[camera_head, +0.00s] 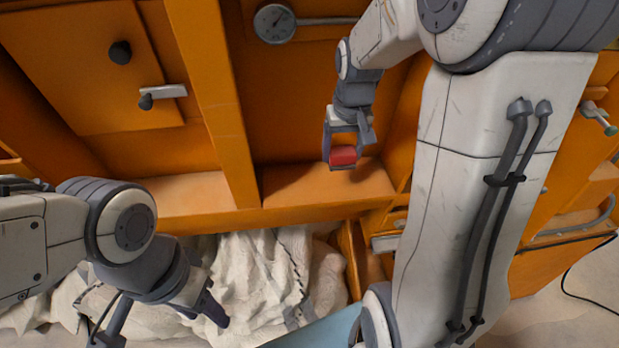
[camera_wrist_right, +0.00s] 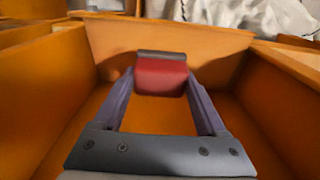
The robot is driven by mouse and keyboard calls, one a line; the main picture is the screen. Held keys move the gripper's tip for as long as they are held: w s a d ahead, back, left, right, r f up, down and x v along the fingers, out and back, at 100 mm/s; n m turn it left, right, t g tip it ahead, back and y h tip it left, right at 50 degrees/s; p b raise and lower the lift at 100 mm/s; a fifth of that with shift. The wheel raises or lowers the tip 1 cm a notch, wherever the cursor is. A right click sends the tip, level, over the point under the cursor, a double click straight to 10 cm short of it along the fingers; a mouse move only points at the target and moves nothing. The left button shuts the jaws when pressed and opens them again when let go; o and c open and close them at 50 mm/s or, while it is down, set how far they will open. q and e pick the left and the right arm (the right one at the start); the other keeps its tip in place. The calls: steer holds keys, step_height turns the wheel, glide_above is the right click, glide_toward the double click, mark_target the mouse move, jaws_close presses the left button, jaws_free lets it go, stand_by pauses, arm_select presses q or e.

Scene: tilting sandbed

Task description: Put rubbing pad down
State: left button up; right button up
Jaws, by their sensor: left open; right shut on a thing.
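The rubbing pad (camera_head: 343,156) is a small red block with a dark grey layer along one side. My right gripper (camera_head: 346,150) is shut on it, above an orange ledge (camera_head: 300,185) in the head view. The right wrist view shows the pad (camera_wrist_right: 160,76) between the two fingertips of my right gripper (camera_wrist_right: 160,85), over an orange compartment with raised walls. I cannot tell whether the pad touches the surface. My left gripper (camera_head: 160,325) is open and empty at the lower left, above white crumpled cloth.
White crumpled cloth (camera_head: 255,275) fills the opening below the ledge. An orange upright post (camera_head: 215,100) stands left of the right gripper's compartment. The ledge around the pad looks clear.

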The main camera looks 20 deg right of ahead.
steer(key=p, duration=0.1)
glide_above(297, 185)
steer(key=f, duration=0.4)
steer(key=s+f, duration=0.1)
steer(key=f, duration=0.1)
steer(key=shift+a+f, duration=0.15)
steer(key=shift+s+x, duration=0.2)
steer(key=shift+x, duration=0.8)
steer(key=shift+s+x, duration=0.2)
steer(key=shift+x, duration=0.8)
steer(key=shift+a+f, duration=0.15)
steer(key=shift+f, duration=0.05)
steer(key=o, duration=1.3)
steer(key=v, duration=1.2)
steer(key=shift+r, duration=0.15)
